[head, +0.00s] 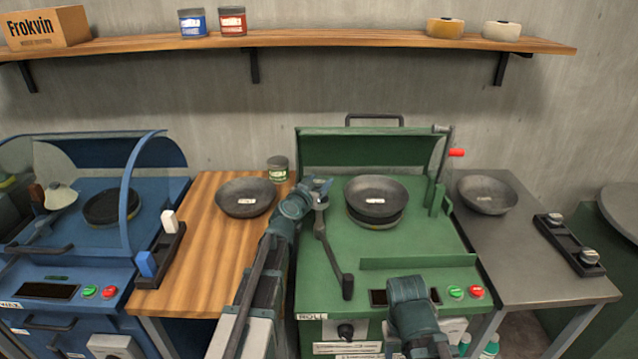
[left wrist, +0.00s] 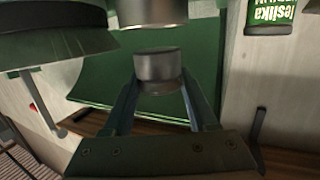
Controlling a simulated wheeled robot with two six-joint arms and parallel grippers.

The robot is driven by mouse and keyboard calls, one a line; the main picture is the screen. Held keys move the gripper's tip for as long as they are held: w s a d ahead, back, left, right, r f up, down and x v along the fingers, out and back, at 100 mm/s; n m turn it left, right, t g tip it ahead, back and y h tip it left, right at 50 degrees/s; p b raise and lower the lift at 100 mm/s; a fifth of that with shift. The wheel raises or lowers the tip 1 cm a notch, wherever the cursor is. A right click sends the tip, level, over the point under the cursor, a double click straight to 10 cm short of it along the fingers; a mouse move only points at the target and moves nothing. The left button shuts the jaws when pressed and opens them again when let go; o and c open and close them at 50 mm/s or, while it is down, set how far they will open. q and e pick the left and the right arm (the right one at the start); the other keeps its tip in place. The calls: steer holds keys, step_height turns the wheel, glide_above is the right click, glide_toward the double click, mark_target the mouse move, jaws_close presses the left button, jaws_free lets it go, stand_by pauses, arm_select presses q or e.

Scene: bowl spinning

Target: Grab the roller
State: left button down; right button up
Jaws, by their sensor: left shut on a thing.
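The roller (head: 321,228) is a dark arm with a grey metal cylinder at its upper end, on the green machine (head: 402,235) left of its bowl. My left gripper (head: 322,188) is at the roller's upper end. In the left wrist view the fingers of my left gripper (left wrist: 160,85) are closed on the grey cylinder of the roller (left wrist: 158,66). A dark bowl (head: 377,190) sits on the green machine's round support, and its underside shows at upper left in the left wrist view (left wrist: 45,45). My right arm is low in front of the machine; its fingers do not show.
A wooden table (head: 193,228) with a bowl (head: 246,197) and a can (head: 278,168) stands left. A blue machine (head: 65,270) is farther left. A grey table (head: 545,235) with another bowl (head: 487,194) stands right. A crank with a red handle (head: 456,153) rises at the machine's back right.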

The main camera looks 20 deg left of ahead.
arm_select(q)
steer(key=s+d+r, duration=0.2)
steer(key=s+d, duration=0.9)
steer(key=shift+d+p, duration=0.25)
steer(key=shift+p, duration=0.2)
arm_select(e)
steer(key=shift+r, duration=0.9)
